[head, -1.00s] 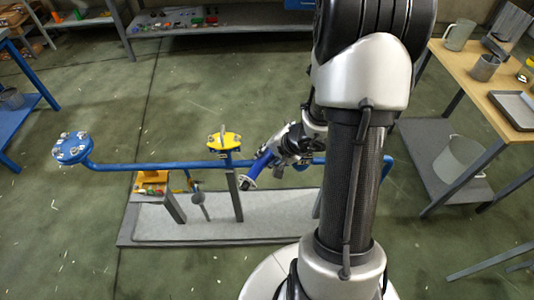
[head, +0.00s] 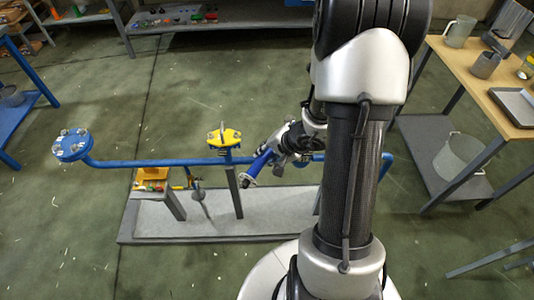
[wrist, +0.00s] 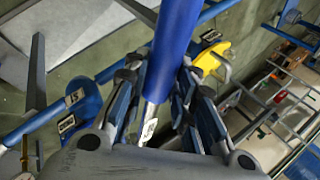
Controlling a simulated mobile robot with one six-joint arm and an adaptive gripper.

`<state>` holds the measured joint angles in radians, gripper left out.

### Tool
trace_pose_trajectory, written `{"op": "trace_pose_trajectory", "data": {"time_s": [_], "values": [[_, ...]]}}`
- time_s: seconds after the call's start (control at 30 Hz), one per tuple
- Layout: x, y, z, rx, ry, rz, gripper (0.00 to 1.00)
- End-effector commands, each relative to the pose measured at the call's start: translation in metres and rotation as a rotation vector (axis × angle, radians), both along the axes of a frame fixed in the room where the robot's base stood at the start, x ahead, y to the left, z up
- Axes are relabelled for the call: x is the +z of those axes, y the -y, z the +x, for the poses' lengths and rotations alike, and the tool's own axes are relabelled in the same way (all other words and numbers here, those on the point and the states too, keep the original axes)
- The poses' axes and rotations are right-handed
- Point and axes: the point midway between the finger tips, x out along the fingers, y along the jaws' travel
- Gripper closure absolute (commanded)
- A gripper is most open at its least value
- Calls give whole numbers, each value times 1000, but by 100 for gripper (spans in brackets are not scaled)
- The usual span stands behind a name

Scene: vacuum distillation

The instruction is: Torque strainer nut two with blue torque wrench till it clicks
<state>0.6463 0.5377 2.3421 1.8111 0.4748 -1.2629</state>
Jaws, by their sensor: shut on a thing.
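My gripper (head: 283,152) is shut on the blue torque wrench (head: 259,164), above the blue pipe (head: 170,166) and right of the yellow flange (head: 224,138). In the wrist view the wrench's blue handle (wrist: 174,45) and silver shaft (wrist: 149,112) pass between the fingers of my gripper (wrist: 160,82). The wrench's working end is hidden behind the gripper body there. I cannot make out strainer nut two.
A blue round flange (head: 72,145) with several bolts ends the pipe at the left. The pipe stands on posts over a grey base plate (head: 270,220). A wooden-topped bench (head: 478,70) with vessels stands at the right, a bucket (head: 460,158) below. Open floor lies left.

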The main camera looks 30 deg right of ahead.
Motion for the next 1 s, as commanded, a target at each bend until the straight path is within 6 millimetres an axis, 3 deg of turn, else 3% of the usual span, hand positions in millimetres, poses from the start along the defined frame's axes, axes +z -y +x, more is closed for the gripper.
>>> {"op": "trace_pose_trajectory", "data": {"time_s": [1.0], "values": [[-19,0,1,1,3,0,100]]}}
